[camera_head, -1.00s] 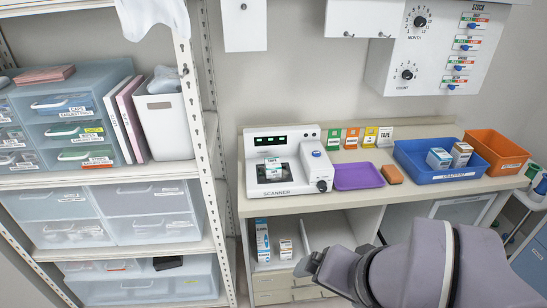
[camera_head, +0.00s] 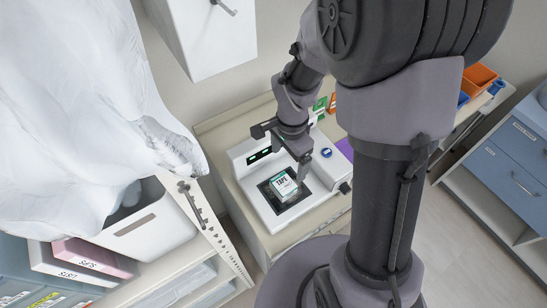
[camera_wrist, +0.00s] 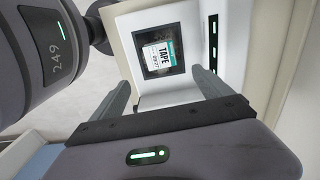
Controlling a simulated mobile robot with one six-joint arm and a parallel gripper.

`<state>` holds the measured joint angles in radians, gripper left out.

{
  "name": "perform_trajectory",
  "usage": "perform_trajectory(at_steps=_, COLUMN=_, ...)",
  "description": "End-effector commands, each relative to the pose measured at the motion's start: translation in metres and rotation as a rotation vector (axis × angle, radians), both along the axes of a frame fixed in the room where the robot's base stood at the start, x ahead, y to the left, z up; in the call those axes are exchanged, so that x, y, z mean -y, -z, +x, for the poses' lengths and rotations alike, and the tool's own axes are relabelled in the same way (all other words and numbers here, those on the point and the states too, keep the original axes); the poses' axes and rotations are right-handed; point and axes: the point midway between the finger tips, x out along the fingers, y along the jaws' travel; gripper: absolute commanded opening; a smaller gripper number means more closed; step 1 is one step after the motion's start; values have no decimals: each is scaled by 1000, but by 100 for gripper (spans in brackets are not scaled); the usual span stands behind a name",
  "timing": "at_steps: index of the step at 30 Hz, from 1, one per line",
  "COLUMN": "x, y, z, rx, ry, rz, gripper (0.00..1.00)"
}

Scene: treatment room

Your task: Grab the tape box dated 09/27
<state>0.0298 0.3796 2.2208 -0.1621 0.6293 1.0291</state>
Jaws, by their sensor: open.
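The tape box (camera_head: 284,184), white with a green-teal edge, lies on the dark window of the white scanner (camera_head: 262,205). In the wrist view the tape box (camera_wrist: 160,54) shows the word TAPE and a small date that looks like 09/27. My gripper (camera_head: 284,152) hangs above the scanner, close to the box. In the wrist view my gripper (camera_wrist: 160,79) has its two fingers spread apart with nothing between them. The box lies beyond the fingertips and appears apart from them.
The scanner's blue button (camera_head: 326,153) and black knob (camera_head: 345,187) are near the box. A shelf with a white bin (camera_head: 150,235) and binders stands at the left, partly behind white cloth (camera_head: 85,120). Blue drawers (camera_head: 510,160) stand at the right.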

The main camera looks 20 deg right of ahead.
Motion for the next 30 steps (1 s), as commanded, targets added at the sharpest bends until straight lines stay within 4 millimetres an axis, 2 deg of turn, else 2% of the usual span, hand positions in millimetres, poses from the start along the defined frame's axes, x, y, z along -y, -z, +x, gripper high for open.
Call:
perform_trajectory(at_steps=1, x=0, y=20, z=-2, rx=-6, ry=0, rz=0, gripper=89)
perform_trajectory(at_steps=6, x=-1, y=66, z=-1, rx=-3, ry=-1, rz=0, gripper=89)
perform_trajectory(at_steps=11, x=-1, y=86, z=0, rx=0, ry=-2, rz=0, gripper=89)
perform_trajectory(at_steps=18, x=-11, y=130, z=-1, rx=-1, ry=-1, rz=1, gripper=89)
perform_trajectory(at_steps=21, x=-11, y=138, z=0, rx=1, ry=-2, rz=0, gripper=89)
perform_trajectory(at_steps=26, x=-11, y=137, z=0, rx=2, ry=-2, rz=1, gripper=89)
perform_trajectory(at_steps=27, x=-11, y=137, z=0, rx=2, ry=-2, rz=1, gripper=87)
perform_trajectory(at_steps=30, x=-11, y=137, z=0, rx=2, ry=-2, rz=1, gripper=68)
